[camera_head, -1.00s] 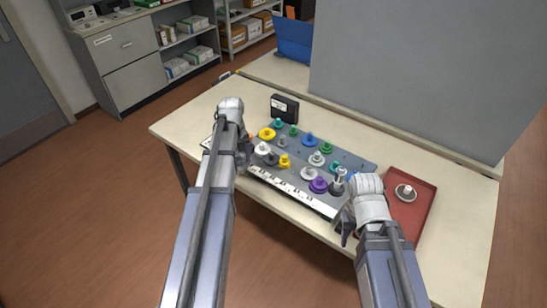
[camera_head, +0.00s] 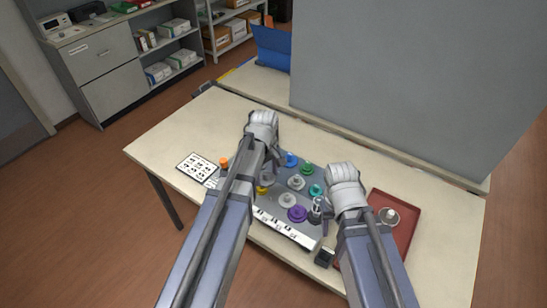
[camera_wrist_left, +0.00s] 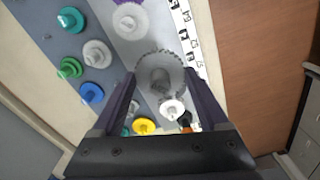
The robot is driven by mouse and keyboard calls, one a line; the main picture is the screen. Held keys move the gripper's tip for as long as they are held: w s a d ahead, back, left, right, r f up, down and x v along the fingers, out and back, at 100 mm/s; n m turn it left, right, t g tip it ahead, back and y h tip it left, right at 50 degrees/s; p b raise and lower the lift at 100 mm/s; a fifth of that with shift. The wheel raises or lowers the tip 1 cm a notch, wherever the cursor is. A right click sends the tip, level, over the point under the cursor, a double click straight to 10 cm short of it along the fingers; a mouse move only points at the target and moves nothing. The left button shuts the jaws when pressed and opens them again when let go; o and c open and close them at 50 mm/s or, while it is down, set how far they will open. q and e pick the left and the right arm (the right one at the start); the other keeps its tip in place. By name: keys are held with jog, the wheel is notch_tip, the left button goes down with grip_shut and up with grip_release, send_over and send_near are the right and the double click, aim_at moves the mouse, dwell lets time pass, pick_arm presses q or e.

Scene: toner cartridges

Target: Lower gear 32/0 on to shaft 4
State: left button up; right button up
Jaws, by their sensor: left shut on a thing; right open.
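My left gripper (camera_wrist_left: 160,88) is shut on a grey toothed gear (camera_wrist_left: 158,68), which shows between its two dark fingers in the left wrist view. I take this as gear 32/0; no marking on it is readable. The gear is over the grey board (camera_wrist_left: 113,75), near its white label strip (camera_wrist_left: 187,40). Shaft 4 is not identifiable, and what lies under the gear is hidden. In the head view my left gripper (camera_head: 268,170) is over the board's left part and covers much of it. My right gripper (camera_head: 325,225) is open by the board's right end.
Around the held gear stand a white gear (camera_wrist_left: 172,108), a yellow one (camera_wrist_left: 143,126) and another white one (camera_wrist_left: 130,20). A purple gear (camera_head: 297,213) and several green and blue ones stand on the board. A red tray (camera_head: 408,240) at right holds a pale gear (camera_head: 388,216).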

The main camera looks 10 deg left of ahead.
pick_arm(q)
jog(key=shift+w+d+r, duration=0.1)
jog(key=shift+d+r, duration=0.15)
jog(key=shift+d, duration=0.3)
pick_arm(e)
jog(key=shift+w+r, duration=0.2)
pick_arm(q)
jog(key=shift+f, duration=0.1)
pick_arm(e)
jog(key=shift+f, duration=0.1)
pick_arm(q)
jog(key=b, duration=0.5)
send_over(270, 197)
jog(key=shift+f, duration=2.15)
pick_arm(e)
jog(key=shift+f, duration=2.15)
pick_arm(q)
jog(key=shift+f, duration=0.15)
pick_arm(e)
jog(key=shift+f, duration=0.15)
pick_arm(q)
jog(key=shift+w+f+b, duration=0.1)
jog(key=shift+f+b, duration=1.6)
jog(key=shift+f, duration=0.15)
pick_arm(e)
jog(key=shift+f, duration=1.8)
